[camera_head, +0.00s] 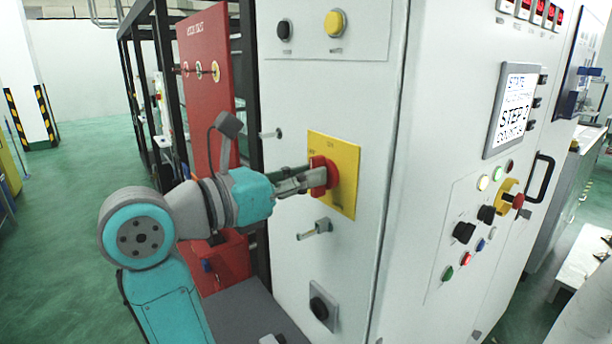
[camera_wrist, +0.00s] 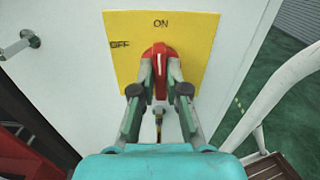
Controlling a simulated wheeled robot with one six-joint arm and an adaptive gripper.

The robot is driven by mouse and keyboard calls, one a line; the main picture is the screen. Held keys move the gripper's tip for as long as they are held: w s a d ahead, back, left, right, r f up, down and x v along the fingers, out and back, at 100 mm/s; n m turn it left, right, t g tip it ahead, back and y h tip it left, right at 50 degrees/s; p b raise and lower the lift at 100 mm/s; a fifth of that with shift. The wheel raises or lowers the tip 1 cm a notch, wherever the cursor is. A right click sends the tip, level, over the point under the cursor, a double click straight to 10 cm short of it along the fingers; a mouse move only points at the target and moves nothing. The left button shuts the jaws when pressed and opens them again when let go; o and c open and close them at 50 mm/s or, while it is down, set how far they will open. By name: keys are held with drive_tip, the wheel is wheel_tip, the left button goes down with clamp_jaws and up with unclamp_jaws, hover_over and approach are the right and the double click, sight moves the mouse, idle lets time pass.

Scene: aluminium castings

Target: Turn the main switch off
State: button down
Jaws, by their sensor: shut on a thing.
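The main switch is a red rotary handle (camera_head: 331,172) on a yellow plate (camera_head: 345,200) on the pale cabinet front. In the wrist view the red handle (camera_wrist: 159,50) stands upright, its upper end towards the word ON on the yellow plate (camera_wrist: 200,30). The word OFF is to its left. My gripper (camera_head: 316,177) reaches the switch from the left in the head view. In the wrist view my gripper (camera_wrist: 160,72) has one finger on each side of the handle and is shut on it. The fingers hide part of the handle's sides.
A metal cabinet handle (camera_head: 316,229) sticks out below the plate, and a black knob (camera_head: 321,306) is lower down. A red panel (camera_head: 207,80) stands behind my arm. A control panel with a screen (camera_head: 512,110) and several buttons is at the right. Green floor is open at left.

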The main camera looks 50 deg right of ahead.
drive_tip(key=n, duration=0.5)
drive_tip(key=shift+w+n, duration=0.15)
drive_tip(key=shift+n, duration=0.25)
drive_tip(key=n, duration=0.5)
drive_tip(key=shift+w+f, duration=0.15)
drive_tip(key=shift+n, duration=0.4)
drive_tip(key=c, duration=1.2)
unclamp_jaws()
drive_tip(key=v, duration=1.2)
